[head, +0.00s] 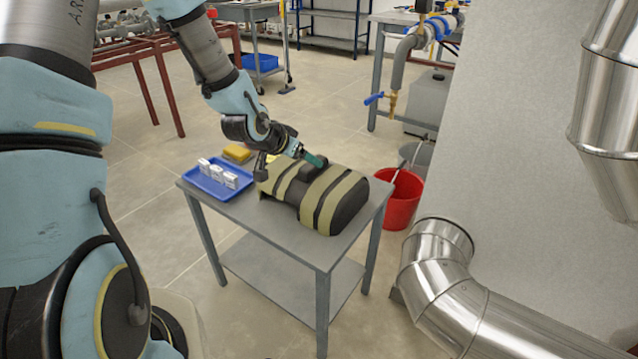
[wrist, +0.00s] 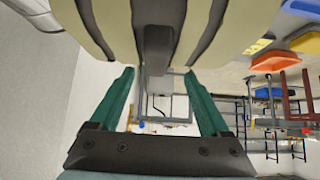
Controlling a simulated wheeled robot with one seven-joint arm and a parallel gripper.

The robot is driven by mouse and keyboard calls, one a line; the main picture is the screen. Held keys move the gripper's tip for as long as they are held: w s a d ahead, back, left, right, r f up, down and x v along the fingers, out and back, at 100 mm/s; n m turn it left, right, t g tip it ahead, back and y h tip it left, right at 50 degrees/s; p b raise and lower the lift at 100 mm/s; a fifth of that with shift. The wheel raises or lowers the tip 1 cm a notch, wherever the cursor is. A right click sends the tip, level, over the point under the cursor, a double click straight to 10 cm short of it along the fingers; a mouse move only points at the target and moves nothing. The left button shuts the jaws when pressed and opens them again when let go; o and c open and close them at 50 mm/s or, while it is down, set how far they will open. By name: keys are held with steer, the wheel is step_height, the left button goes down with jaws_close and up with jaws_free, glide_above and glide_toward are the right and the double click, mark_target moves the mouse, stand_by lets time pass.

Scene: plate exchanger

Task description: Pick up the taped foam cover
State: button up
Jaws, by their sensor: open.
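The foam cover (head: 335,197) lies on a grey table. It is beige with dark tape bands. It also fills the top of the wrist view (wrist: 105,12), where a dark grey raised bar (wrist: 157,45) runs along its middle. My gripper (head: 318,161) is at the top of the cover, with teal fingers. In the wrist view my gripper (wrist: 158,73) is open, with one finger on each side of the bar. Gaps show between the fingers and the bar. The far side of the cover is hidden.
A blue tray (head: 212,190) with small white boxes stands at the table's left, beside a yellow sponge-like block (head: 237,153). A red bucket (head: 403,200) and a silver pipe (head: 440,275) stand to the right.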

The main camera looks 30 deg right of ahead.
steer(key=shift+d+p+x, duration=0.25)
steer(key=shift+p+x, duration=0.05)
steer(key=shift+x, duration=2.5)
steer(key=shift+s+r, duration=0.15)
steer(key=shift+r, duration=0.05)
jaws_close()
